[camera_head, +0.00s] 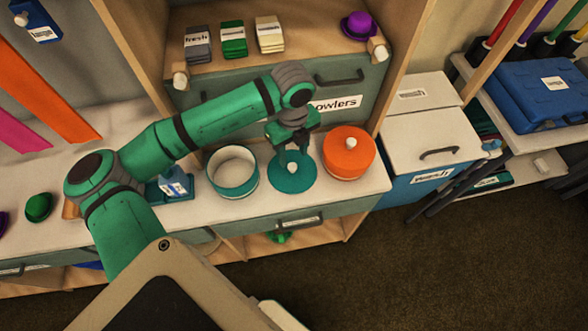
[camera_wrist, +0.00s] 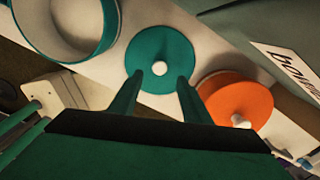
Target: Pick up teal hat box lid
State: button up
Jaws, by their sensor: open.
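The teal hat box lid (camera_head: 293,178) is a flat round disc lying on the white counter, between the open teal box and the orange box. It also shows in the wrist view (camera_wrist: 160,50) with a white knob (camera_wrist: 159,68) at its middle. My gripper (camera_head: 292,155) is above the lid, pointing down. In the wrist view its two fingers (camera_wrist: 160,80) are open, one on each side of the knob, with nothing held. I cannot tell how far the fingertips are above the lid. The open teal and white hat box (camera_head: 250,191) stands to the left of the lid, empty.
An orange lidded hat box (camera_head: 349,148) stands close on the right of the lid. A "bowlers" drawer front (camera_head: 349,102) rises behind. A small blue item (camera_head: 175,186) sits left of the teal box. The white counter (camera_head: 330,197) has a narrow clear strip in front.

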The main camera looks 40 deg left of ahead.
aim_at(292, 166)
jog(key=shift+s+a+f, duration=0.1)
jog(key=shift+a+f, duration=0.05)
jog(key=shift+f, duration=2.75)
jog(key=shift+c, duration=0.4)
jog(key=c, duration=1)
